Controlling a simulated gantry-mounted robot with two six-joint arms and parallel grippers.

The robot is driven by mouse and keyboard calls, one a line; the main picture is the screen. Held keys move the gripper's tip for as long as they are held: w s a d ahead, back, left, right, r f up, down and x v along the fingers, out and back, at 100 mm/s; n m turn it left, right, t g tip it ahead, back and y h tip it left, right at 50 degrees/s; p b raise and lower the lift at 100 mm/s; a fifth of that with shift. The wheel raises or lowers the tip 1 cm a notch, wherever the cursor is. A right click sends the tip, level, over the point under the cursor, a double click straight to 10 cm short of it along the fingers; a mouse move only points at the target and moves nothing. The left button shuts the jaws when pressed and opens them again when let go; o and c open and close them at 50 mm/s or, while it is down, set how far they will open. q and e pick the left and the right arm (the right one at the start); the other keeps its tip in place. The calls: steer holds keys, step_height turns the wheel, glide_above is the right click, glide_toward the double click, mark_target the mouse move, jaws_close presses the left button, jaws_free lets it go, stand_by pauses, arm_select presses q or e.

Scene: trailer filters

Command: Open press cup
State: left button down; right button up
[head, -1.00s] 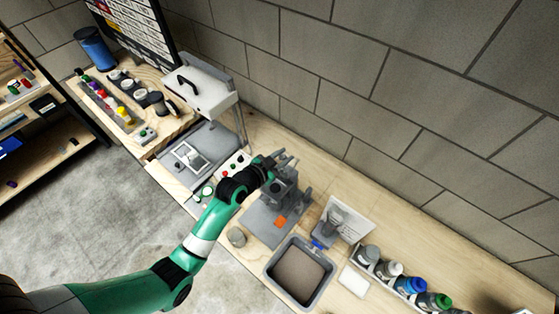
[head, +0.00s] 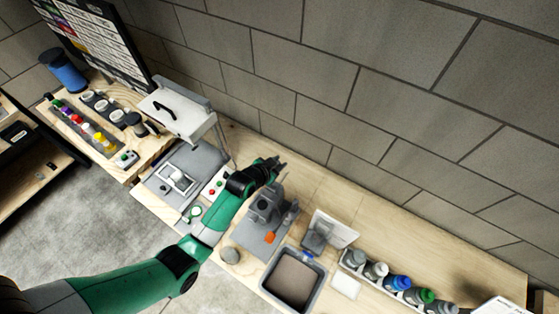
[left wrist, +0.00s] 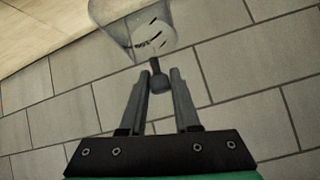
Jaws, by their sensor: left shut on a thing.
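The grey press (head: 265,207) stands on the wooden bench, with an orange part (head: 269,237) low on its front. My left gripper (head: 279,163) is above and behind the press top, next to the wall side. In the left wrist view my left gripper (left wrist: 160,75) is shut on a dark round knob (left wrist: 160,84) on a short stem. The stem leads to a clear, see-through cup (left wrist: 133,28) with dark marks, just beyond the fingertips. In the head view the knob and cup cannot be made out. My right gripper is not in view.
A grey bin (head: 292,279) stands in front right of the press. A row of bottles (head: 397,283) is farther right. A white-lidded machine (head: 182,112) is at the left. The block wall (head: 400,130) runs close behind the bench.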

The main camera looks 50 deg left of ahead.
arm_select(q)
steer(key=shift+s, duration=0.1)
steer(key=c, duration=0.7)
jaws_free()
steer(key=shift+a+f, duration=0.1)
steer(key=p+v, duration=0.1)
steer(key=v, duration=0.5)
steer(key=shift+s+r+p, duration=0.15)
steer(key=shift+r+p, duration=0.1)
steer(key=shift+p, duration=0.05)
steer(key=p+v, duration=0.3)
steer(key=v, duration=0.2)
steer(key=shift+s, duration=0.15)
